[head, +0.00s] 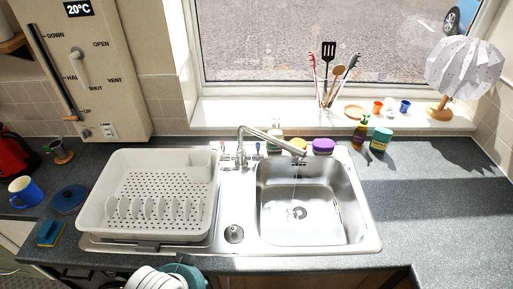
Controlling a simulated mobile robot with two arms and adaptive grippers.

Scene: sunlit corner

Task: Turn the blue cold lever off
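The blue cold lever (258,147) is a small upright handle just right of the tap's base, behind the sink. The chrome tap (241,148) has a long spout reaching right over the steel sink bowl (312,222). A thin, faint stream of water seems to fall from the spout end into the bowl. A red lever (222,146) stands left of the tap's base. Neither of my grippers is in the head view, so their state is hidden.
A white dish rack (150,207) stands left of the tap. Sponges, a purple-topped tub (323,146) and bottles (381,139) stand behind the sink. White and teal rounded shapes show at the bottom edge. The worktop (433,210) on the right is clear.

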